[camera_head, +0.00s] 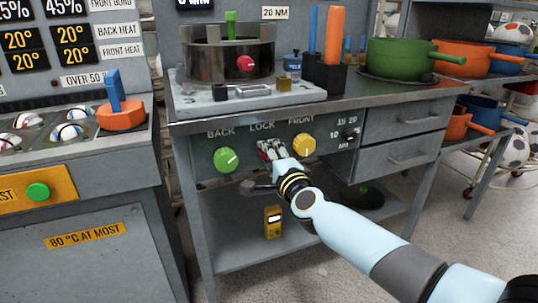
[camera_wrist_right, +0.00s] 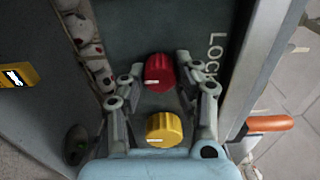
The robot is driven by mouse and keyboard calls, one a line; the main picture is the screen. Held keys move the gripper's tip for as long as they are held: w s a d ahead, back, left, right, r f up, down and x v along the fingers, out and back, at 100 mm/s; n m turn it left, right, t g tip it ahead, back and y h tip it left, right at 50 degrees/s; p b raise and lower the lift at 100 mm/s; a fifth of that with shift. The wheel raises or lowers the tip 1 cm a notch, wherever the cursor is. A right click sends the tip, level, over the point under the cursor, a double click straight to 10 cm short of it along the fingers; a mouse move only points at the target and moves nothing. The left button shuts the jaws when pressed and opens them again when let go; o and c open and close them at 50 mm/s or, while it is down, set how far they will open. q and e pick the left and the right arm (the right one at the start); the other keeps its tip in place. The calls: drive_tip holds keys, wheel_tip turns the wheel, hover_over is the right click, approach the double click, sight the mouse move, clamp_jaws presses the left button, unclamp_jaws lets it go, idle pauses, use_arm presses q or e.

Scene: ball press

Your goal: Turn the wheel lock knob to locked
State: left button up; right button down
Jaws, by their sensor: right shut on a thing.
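The wheel lock knob is the red knob (camera_wrist_right: 159,72) below the LOCK label (camera_head: 262,127) on the front of the grey bench. My right gripper (camera_head: 272,152) reaches it from the front right and mostly hides it in the head view. In the right wrist view the fingers stand on either side of the red knob, shut on it. A pale pointer mark shows at the knob's left edge in the wrist view. My left gripper is not in view.
The yellow FRONT knob (camera_head: 303,144) sits right of the red knob, close to my gripper, and the green BACK knob (camera_head: 227,160) sits left. The bench top above holds a metal drum (camera_head: 232,60) and a green pan (camera_head: 402,56). A yellow device (camera_head: 272,222) stands on the lower shelf.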

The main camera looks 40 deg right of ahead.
drive_tip(key=shift+f, duration=0.1)
drive_tip(key=c, duration=1)
unclamp_jaws()
drive_tip(key=v, duration=1.2)
